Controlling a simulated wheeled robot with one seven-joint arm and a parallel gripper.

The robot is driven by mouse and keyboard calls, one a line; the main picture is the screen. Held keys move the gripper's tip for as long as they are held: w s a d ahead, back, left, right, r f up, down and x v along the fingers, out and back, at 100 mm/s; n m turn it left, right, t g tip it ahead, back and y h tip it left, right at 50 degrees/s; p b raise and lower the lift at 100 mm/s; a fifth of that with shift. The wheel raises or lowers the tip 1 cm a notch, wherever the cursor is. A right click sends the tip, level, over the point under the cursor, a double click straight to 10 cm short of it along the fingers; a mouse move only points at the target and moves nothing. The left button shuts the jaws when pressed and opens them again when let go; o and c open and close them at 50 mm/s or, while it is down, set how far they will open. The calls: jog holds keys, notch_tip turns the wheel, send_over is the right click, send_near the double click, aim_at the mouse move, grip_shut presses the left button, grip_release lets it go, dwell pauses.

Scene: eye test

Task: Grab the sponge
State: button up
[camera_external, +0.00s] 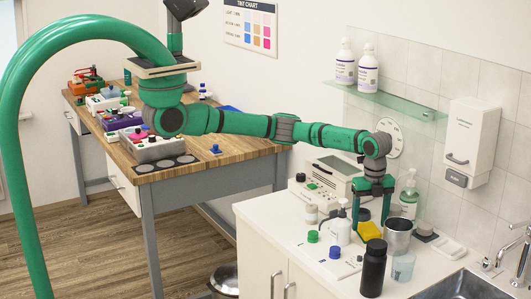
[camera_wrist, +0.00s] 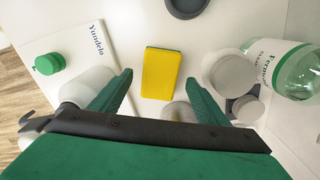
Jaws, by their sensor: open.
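The yellow sponge (camera_external: 369,230) lies on the white counter (camera_external: 268,222), partly behind the things in front of it. In the wrist view the sponge (camera_wrist: 161,73) shows its yellow top and a thin green edge at the far end. My gripper (camera_external: 373,222) is over the counter, pointing down, with its green fingers spread on either side of the sponge. In the wrist view my gripper (camera_wrist: 158,78) is open and empty, with a fingertip left and right of the sponge and a gap on each side. How high the fingertips are above the counter is hard to tell.
A metal cup (camera_external: 398,238), a black bottle (camera_external: 374,268) and a glass (camera_external: 403,267) stand close in front and right. A white pump bottle (camera_external: 340,230) stands left. A green-tinted bottle (camera_wrist: 290,70) is right in the wrist view. The sink (camera_external: 465,288) is at front right.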

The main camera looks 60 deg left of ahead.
jog(key=shift+f, duration=1.3)
jog(key=c, duration=1.1)
jog(key=shift+r, duration=0.15)
